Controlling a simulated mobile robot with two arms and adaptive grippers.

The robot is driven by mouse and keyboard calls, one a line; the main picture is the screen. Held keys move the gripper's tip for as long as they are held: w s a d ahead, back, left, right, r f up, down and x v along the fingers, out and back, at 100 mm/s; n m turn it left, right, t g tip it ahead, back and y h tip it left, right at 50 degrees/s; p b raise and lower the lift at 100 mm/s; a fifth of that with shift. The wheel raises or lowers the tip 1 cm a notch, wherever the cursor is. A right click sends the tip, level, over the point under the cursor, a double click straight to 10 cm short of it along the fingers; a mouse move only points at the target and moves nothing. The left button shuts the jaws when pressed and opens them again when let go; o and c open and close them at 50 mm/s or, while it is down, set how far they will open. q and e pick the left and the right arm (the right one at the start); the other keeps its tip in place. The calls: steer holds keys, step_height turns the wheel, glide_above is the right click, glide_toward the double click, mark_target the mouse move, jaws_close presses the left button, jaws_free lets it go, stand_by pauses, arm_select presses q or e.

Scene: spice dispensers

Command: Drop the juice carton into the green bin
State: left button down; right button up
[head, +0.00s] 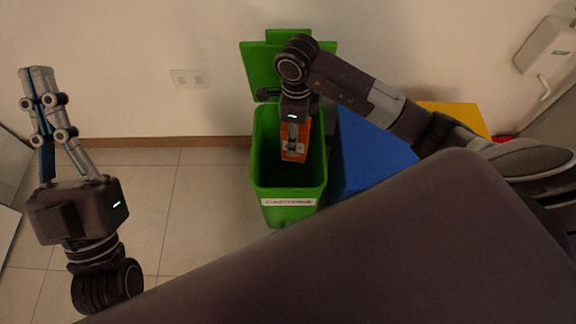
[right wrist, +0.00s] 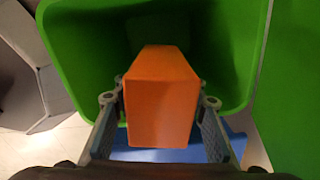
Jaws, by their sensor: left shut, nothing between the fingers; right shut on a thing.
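The orange juice carton (head: 296,146) is in my right gripper (head: 293,138), which is shut on it over the open mouth of the green bin (head: 289,192). In the right wrist view the carton (right wrist: 162,100) sits between the two fingers of the right gripper (right wrist: 160,108), with the green bin's inside (right wrist: 95,50) around and beyond it. The bin's lid (head: 262,75) stands open at the back, and a label is on its front. My left gripper (head: 37,72) is shut and empty, raised at the far left, away from the bin.
A blue bin (head: 365,155) stands right beside the green bin, and a yellow one (head: 455,117) is farther right. The wall (head: 130,60) is close behind. The tiled floor (head: 205,210) left of the green bin is clear.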

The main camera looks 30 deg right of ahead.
arm_select(q)
steer(key=shift+s+r+t, duration=0.3)
steer(key=shift+s+r, duration=0.05)
steer(key=shift+s, duration=0.05)
arm_select(e)
steer(key=shift+f, duration=0.1)
steer(key=o, duration=1.2)
step_height(320, 180, up, 8)
steer(key=shift+f, duration=0.25)
steer(key=shift+s+f, duration=0.1)
steer(key=shift+s, duration=0.05)
